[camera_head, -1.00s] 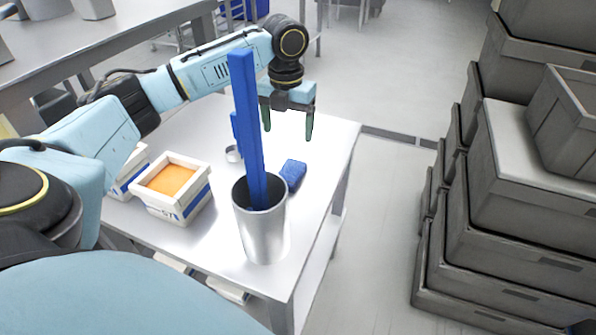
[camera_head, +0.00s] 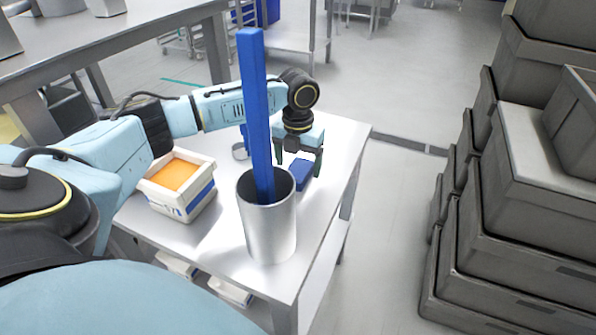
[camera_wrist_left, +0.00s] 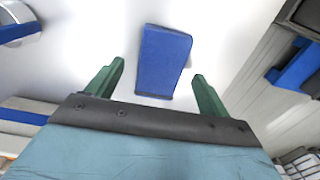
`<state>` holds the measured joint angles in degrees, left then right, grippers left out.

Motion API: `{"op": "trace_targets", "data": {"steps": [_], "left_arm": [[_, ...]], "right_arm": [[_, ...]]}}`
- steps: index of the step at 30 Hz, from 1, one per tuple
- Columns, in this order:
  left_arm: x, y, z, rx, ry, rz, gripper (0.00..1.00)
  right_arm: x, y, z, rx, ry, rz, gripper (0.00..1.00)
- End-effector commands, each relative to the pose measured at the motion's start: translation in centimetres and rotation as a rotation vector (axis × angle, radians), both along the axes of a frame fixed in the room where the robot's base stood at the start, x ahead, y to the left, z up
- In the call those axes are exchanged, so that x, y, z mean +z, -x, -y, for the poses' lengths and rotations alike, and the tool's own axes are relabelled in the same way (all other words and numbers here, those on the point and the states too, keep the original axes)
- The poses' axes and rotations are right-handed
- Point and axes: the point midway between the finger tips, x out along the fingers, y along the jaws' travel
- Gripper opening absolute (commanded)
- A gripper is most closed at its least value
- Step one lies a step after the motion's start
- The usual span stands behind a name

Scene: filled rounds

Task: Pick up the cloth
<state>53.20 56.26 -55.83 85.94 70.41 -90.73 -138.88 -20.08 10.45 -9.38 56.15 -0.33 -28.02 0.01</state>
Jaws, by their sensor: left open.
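The cloth (camera_head: 302,174) is a small folded blue piece lying on the metal table (camera_head: 228,240), behind the steel container in the head view. In the left wrist view the cloth (camera_wrist_left: 162,62) lies flat, ahead of and between the two green fingers. My left gripper (camera_head: 298,172) is open and just above the cloth; its fingers (camera_wrist_left: 156,85) look clear of it on both sides. Whether the fingertips are level with the cloth is hard to tell. My right gripper is out of view.
A steel container (camera_head: 268,228) holding a tall blue bar (camera_head: 256,110) stands at the table's front. A white-and-blue box (camera_head: 178,203) with orange contents (camera_head: 175,175) sits left. Stacked grey crates (camera_head: 530,225) stand right.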

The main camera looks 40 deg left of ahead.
Motion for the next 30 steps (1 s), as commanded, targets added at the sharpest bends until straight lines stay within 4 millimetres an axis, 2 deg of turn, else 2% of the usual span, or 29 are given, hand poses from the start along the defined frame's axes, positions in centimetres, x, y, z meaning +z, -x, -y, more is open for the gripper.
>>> {"op": "trace_targets", "data": {"steps": [1,4,12,24,30], "left_arm": [[-0.74,0.06,-0.01,0.0,0.0,-0.002,0.8],[-1.32,0.06,-0.02,0.0,-0.001,-0.001,0.8],[-1.43,0.06,-0.01,0.0,-0.001,-0.001,0.8],[-1.4,0.05,0.0,0.0,-0.001,-0.001,0.31],[-1.38,0.05,0.0,0.0,-0.001,-0.001,0.31]], "right_arm": [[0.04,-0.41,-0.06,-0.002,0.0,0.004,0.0],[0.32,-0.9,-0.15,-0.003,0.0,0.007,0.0],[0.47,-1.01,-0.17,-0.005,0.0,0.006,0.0],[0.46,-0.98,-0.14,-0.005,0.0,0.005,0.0],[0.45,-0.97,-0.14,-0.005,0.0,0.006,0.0]]}}
